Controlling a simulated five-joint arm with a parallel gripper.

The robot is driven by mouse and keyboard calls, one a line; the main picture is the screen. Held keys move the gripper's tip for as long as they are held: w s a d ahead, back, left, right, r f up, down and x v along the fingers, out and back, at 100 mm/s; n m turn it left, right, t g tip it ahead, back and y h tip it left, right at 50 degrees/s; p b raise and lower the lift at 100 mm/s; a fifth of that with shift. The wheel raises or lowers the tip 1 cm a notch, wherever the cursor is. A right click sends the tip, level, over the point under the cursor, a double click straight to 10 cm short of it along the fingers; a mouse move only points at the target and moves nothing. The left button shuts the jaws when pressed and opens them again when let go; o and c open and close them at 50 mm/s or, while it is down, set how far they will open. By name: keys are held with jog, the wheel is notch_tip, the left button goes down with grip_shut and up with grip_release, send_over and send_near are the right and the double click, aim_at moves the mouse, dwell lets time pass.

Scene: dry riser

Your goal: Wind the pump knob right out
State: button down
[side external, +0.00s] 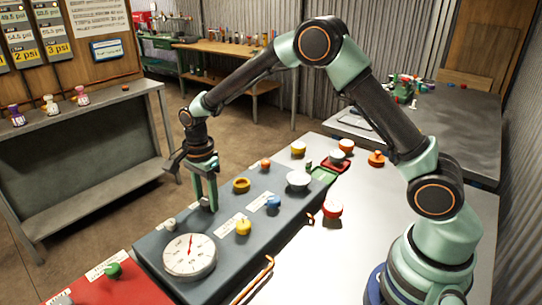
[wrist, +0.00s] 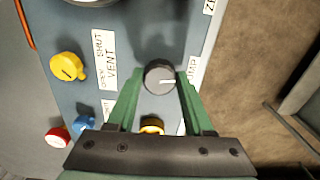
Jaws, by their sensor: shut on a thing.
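The pump knob (wrist: 159,76) is dark grey and round with a white pointer mark. It shows in the wrist view on the grey panel (wrist: 140,25), beside a label that is partly covered. The pointer mark points right, towards that label. My gripper (wrist: 160,80) has a green finger on each side of the knob and is shut on it. In the side external view my gripper (side external: 207,206) reaches straight down to the panel, and its fingers hide the knob.
A round white gauge (side external: 190,256) with a red needle stands close to my gripper. The yellow vent knob (side external: 243,227), blue knob (side external: 273,202) and yellow ring-shaped part (side external: 241,185) are nearby.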

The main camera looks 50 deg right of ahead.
jog(key=n, duration=0.5)
jog(key=shift+n, duration=0.3)
jog(key=n, duration=0.4)
jog(key=shift+s, duration=0.1)
jog(key=n, duration=0.9)
jog(key=shift+d+n, duration=0.1)
jog(key=shift+n, duration=0.2)
jog(key=n, duration=1)
jog(key=shift+r+n, duration=0.1)
jog(key=shift+n, duration=0.3)
jog(key=shift+d+n, duration=0.1)
jog(key=shift+n, duration=1.7)
